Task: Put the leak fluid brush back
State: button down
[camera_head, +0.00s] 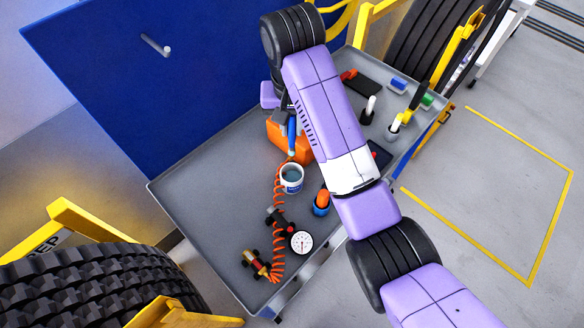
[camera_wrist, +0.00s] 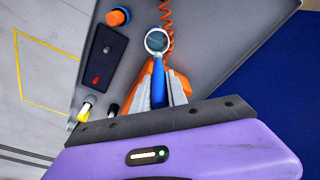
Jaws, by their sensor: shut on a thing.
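The leak fluid brush (camera_head: 292,132) has a blue handle and hangs above the near side of the orange box in the head view. My gripper (camera_wrist: 158,92) is shut on its blue handle (camera_wrist: 158,84), with one pale finger on each side. The white pot (camera_head: 291,179) with blue-grey fluid stands on the grey cart top, just below the brush in the picture. In the wrist view the pot (camera_wrist: 157,41) lies straight beyond the brush end. I cannot tell whether the brush tip is over or inside the rim. My arm hides most of the gripper in the head view.
An orange coiled hose (camera_head: 277,225) runs beside the pot to a brass fitting. A round gauge (camera_head: 302,242), an orange-and-blue bottle (camera_head: 321,202) and an orange box (camera_head: 284,140) are close by. The left part of the cart top (camera_head: 205,185) is clear. A blue panel stands behind.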

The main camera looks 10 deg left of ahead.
aim_at(292, 150)
notch_tip(292, 150, down, 11)
jog(key=shift+b, duration=1)
jog(key=shift+f+p, duration=0.7)
jog(key=shift+f, duration=1.9)
jog(key=c, duration=1.3)
grip_release()
jog(key=shift+f, duration=0.1)
jog(key=shift+f+b, duration=0.2)
jog(key=shift+b, duration=0.25)
jog(key=r, duration=0.2)
jog(key=r+b, duration=0.1)
jog(key=r, duration=0.2)
jog(key=s+r, duration=0.1)
jog(key=r, duration=0.2)
jog(key=shift+d+b, duration=0.1)
jog(key=shift+b, duration=0.2)
